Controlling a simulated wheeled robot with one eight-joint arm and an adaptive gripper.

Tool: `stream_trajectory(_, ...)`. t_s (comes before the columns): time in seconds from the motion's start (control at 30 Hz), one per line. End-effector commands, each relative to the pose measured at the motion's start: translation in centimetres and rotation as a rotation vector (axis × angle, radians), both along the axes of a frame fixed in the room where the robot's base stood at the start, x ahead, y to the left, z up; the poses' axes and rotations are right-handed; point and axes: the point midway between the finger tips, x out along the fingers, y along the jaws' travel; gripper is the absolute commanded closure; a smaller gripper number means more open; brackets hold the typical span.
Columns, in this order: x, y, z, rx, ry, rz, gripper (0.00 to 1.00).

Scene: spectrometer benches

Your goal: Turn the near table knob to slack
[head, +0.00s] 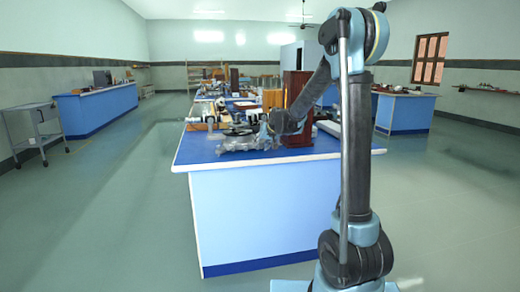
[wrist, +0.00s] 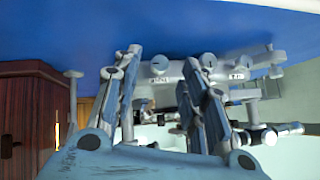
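The spectrometer (head: 240,145) is a grey metal instrument near the front edge of the blue bench, partly hidden by my arm in the head view. In the wrist view it shows a pale bar (wrist: 222,73) with several round grey knobs and small labels too blurred to read surely. One knob (wrist: 159,65) lies between my fingertips; another knob (wrist: 208,62) is just right of the right finger. I cannot tell for sure which is the near table knob. My gripper (wrist: 162,58) is open, its two fingers apart on either side of the first knob, with no clear contact visible.
A dark red wooden box (head: 297,95) stands on the bench (head: 265,195) behind and right of the spectrometer; it shows at left in the wrist view (wrist: 30,120). Other instruments crowd the bench farther back. The floor (head: 110,215) left of the bench is clear.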

Motion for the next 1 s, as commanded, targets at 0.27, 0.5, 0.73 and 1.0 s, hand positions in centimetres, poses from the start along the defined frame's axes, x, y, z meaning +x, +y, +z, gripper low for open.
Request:
stream_trajectory(0.27,1.4,0.9,-1.5,0.000,0.000,0.000,0.61)
stream_trajectory(0.5,1.7,1.0,-1.9,0.001,0.000,-0.001,0.61)
stream_trajectory(0.73,1.7,1.0,-1.9,0.001,0.000,-0.001,0.74)
stream_trajectory(1.0,1.7,1.0,-1.9,0.001,0.000,-0.001,1.00)
